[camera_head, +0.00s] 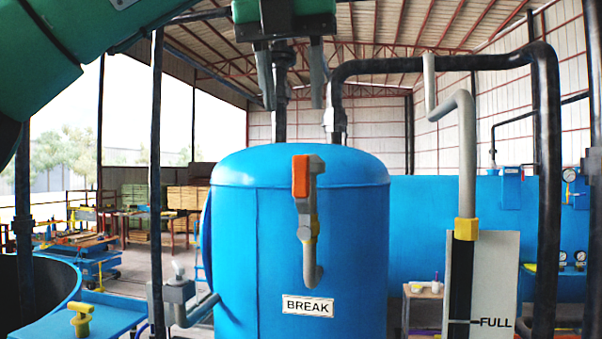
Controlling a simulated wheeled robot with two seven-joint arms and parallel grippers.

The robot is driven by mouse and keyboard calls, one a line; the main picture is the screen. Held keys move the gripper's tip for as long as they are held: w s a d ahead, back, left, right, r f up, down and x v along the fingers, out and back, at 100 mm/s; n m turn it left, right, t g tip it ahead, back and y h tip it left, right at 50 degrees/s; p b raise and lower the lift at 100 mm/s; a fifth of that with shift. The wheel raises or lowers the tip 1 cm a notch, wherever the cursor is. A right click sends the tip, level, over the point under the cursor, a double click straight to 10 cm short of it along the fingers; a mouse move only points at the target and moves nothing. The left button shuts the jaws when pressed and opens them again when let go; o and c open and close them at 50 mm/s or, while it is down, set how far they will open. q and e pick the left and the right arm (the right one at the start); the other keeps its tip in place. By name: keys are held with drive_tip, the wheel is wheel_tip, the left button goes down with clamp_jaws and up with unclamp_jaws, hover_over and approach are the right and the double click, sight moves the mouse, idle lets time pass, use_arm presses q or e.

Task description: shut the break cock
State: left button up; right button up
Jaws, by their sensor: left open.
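The break cock (306,212) is on the front of the blue tank (232,240), above a white label (308,306) reading BREAK. It has an orange grip (300,176) at the top, a grey body, a yellow collar and a bent grey pipe below. My left gripper (292,104) hangs from the top of the view, fingers pointing down. It is open and empty, its two grey fingers apart, above the orange grip in the picture and not touching it. My right gripper is not in view.
Dark pipes (440,64) rise behind and right of the tank. A grey pipe with a yellow collar (466,229) stands by a FULL gauge board (497,275). A grey valve (179,291) and a yellow handle (82,318) are at lower left. The space before the cock looks clear.

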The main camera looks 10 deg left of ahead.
sight(299, 161)
use_arm(q)
drive_tip(key=x, duration=0.6)
drive_tip(key=w+x, duration=0.1)
drive_tip(key=x, duration=0.2)
drive_tip(key=shift+w+a+r, duration=0.1)
drive_tip(key=shift+w+r, duration=0.05)
drive_tip(key=shift+w, duration=0.05)
drive_tip(key=shift+f+p, duration=0.25)
drive_tip(key=shift+p, duration=0.1)
drive_tip(key=shift+f, duration=0.4)
drive_tip(key=shift+x, duration=0.8)
drive_tip(key=shift+r, duration=0.15)
drive_tip(key=shift+c, duration=0.8)
clamp_jaws()
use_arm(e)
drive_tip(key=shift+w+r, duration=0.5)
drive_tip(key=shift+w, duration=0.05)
